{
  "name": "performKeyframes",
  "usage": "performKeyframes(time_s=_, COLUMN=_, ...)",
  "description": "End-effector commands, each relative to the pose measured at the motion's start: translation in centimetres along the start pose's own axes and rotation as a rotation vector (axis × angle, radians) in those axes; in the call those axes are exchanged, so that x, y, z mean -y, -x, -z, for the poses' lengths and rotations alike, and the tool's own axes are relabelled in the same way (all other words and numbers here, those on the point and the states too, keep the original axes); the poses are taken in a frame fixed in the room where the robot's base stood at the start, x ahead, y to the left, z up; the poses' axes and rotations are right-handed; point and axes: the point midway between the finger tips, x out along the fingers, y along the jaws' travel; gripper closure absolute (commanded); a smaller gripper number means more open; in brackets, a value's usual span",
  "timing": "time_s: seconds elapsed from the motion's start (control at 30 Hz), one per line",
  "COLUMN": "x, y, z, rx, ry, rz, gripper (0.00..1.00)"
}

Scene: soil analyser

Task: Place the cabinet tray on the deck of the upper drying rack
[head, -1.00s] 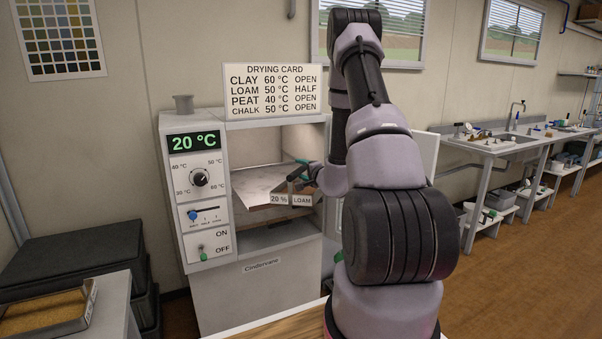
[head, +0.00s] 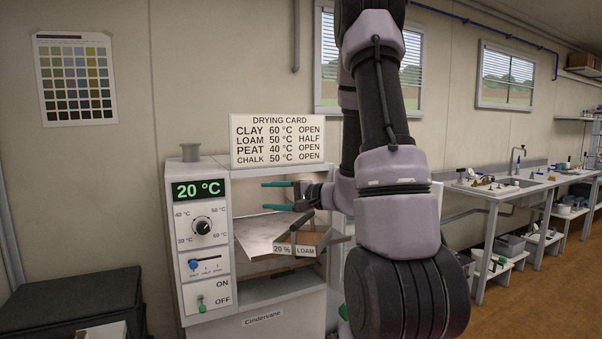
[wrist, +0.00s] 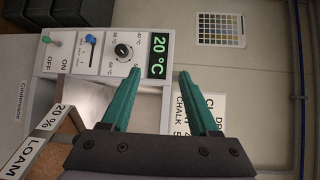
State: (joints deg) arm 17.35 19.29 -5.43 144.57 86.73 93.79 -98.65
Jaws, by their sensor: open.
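The cabinet tray (head: 313,237) sits skewed in the open chamber of the drying cabinet (head: 262,305), its front corner sticking out. Its front label reads "20 % LOAM", and brown material shows behind it. A dark handle bar (head: 303,223) rises from its front. In the wrist view the tray's label (wrist: 32,143) shows at lower left. My gripper (head: 264,196) is open and empty, above the tray and apart from it, fingers pointing left across the chamber opening. It also shows open in the wrist view (wrist: 159,77). I cannot identify the upper drying rack in these frames.
The cabinet's control panel (head: 203,245) reads 20 °C, close to my fingers. A drying card (head: 278,140) stands on top. A black box (head: 70,300) is at lower left. A sink bench (head: 500,185) runs along the right wall, with open floor before it.

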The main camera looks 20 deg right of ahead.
Motion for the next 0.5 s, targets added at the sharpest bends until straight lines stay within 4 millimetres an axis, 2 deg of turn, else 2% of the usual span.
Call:
performKeyframes(time_s=0.03, x=2.0, y=-0.2, z=-3.4, rx=0.110, ry=0.016, rz=-0.030, gripper=0.39)
performKeyframes(time_s=0.1, x=3.3, y=0.2, z=-7.7, rx=0.247, ry=0.028, rz=-0.108, gripper=0.39)
performKeyframes(time_s=0.23, x=4.3, y=2.6, z=-14.2, rx=0.426, ry=0.090, rz=-0.300, gripper=0.39)
performKeyframes(time_s=0.3, x=4.4, y=4.4, z=-16.7, rx=0.475, ry=0.145, rz=-0.418, gripper=0.39)
performKeyframes(time_s=0.4, x=4.3, y=7.2, z=-18.8, rx=0.486, ry=0.246, rz=-0.586, gripper=0.39)
performKeyframes(time_s=0.5, x=4.5, y=10.1, z=-19.4, rx=0.427, ry=0.366, rz=-0.735, gripper=0.39)
